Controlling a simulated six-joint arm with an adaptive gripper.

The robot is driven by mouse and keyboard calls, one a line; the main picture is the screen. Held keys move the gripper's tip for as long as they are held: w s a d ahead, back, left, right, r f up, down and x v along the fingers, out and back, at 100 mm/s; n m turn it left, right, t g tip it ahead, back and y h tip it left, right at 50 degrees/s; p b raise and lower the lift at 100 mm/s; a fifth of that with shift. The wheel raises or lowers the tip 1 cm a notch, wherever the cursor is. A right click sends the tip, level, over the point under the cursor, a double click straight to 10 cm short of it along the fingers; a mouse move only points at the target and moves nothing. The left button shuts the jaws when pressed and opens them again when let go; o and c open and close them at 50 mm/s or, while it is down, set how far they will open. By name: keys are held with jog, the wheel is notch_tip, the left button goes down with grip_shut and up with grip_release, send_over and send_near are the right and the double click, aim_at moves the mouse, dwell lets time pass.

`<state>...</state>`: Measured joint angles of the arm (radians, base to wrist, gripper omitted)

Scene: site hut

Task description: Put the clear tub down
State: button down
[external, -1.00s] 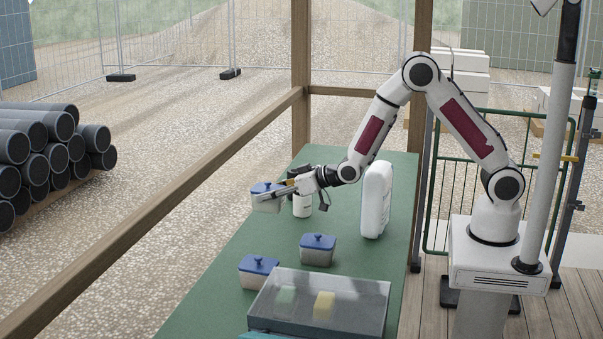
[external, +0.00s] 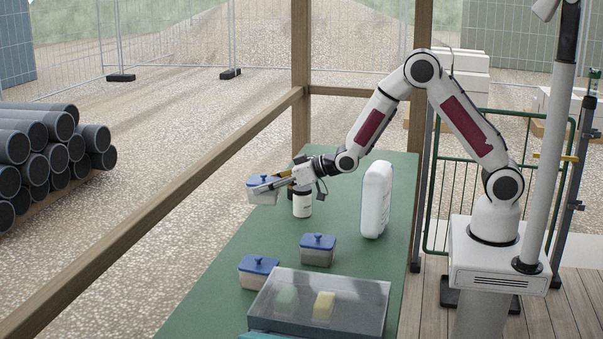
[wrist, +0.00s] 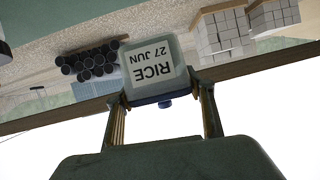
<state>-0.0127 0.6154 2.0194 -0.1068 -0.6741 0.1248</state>
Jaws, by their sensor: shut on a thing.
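My gripper (external: 268,187) is shut on a clear tub (external: 262,196) with a blue lid and knob, above the table's far left edge. How high it hangs is hard to tell. In the wrist view the clear tub (wrist: 153,68) sits between the two fingers, its label reading "RICE 27 JUN" upside down in the picture. Two similar blue-lidded tubs stand on the green table (external: 225,295): one near the middle (external: 318,256) and one nearer the left edge (external: 258,278).
A small white jar (external: 302,205) stands just right of the held tub, below my wrist. A tall white bottle (external: 375,202) stands farther right. A clear-lidded box (external: 350,320) with a yellow block inside is at the front. Bare table lies between jar and middle tub.

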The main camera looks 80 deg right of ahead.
aim_at(274, 177)
jog(key=shift+w+d+r+n+y, duration=0.3)
jog(key=shift+r+n+y, duration=0.15)
jog(key=shift+r, duration=0.15)
jog(key=shift+w+d+r+n+y, duration=0.25)
jog(key=shift+r+n+y, duration=0.1)
jog(key=shift+r+y, duration=0.15)
jog(key=shift+d+r+n+g+y, duration=0.15)
jog(key=shift+r+n+g+y, duration=0.15)
jog(key=shift+r+n+y, duration=0.25)
jog(key=shift+s+d+r+n+g+y, duration=0.25)
jog(key=shift+s+n+g+y, duration=0.1)
jog(key=shift+n+y, duration=0.4)
jog(key=shift+s+d+r+n+g+y, duration=0.1)
jog(key=shift+s+d+n+g+y, duration=0.15)
jog(key=shift+s+n+g+y, duration=0.4)
jog(key=shift+s+d+n+y, duration=0.2)
jog(key=shift+s+n+y, duration=0.35)
jog(key=shift+s+y, duration=0.25)
jog(key=s+d+f+n+g+y, duration=0.2)
jog(key=s+d+n+g, duration=0.1)
jog(key=s, duration=0.5)
jog(key=s+d+f+n+g+y, duration=0.2)
jog(key=s+d+f+n+g, duration=0.1)
jog(key=s, duration=0.5)
jog(key=shift+s+d+f, duration=0.35)
jog(key=shift+s+d, duration=0.05)
jog(key=shift+d, duration=0.1)
jog(key=shift+f, duration=0.1)
jog(key=shift+f, duration=3.05)
